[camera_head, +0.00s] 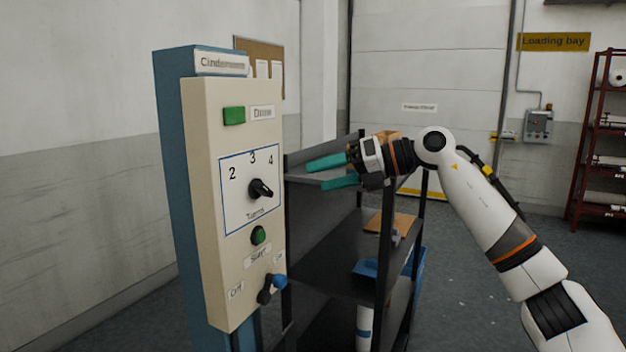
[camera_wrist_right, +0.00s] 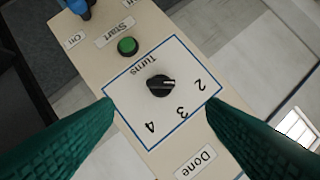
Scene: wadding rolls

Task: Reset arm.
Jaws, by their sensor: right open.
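My right gripper (camera_head: 335,171) is open and empty, with teal fingers pointing left toward the control panel (camera_head: 205,200). Its fingertips are apart from the panel. In the right wrist view the two green fingers (camera_wrist_right: 160,115) frame the panel's black dial (camera_wrist_right: 161,85). The dial also shows in the head view (camera_head: 261,189), among the numbers 2, 3 and 4 above the word Turns. A round green Start button (camera_head: 258,235) sits below the dial. A blue-ended lever (camera_head: 272,287) is at the bottom, between On and Off labels. My left gripper is out of view.
A dark shelf rack (camera_head: 345,270) stands right behind the panel, below and around my right gripper. It holds a blue tray (camera_head: 366,268) and a white roll (camera_head: 363,328). A red rack (camera_head: 590,140) with rolls stands far right. The floor between is open.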

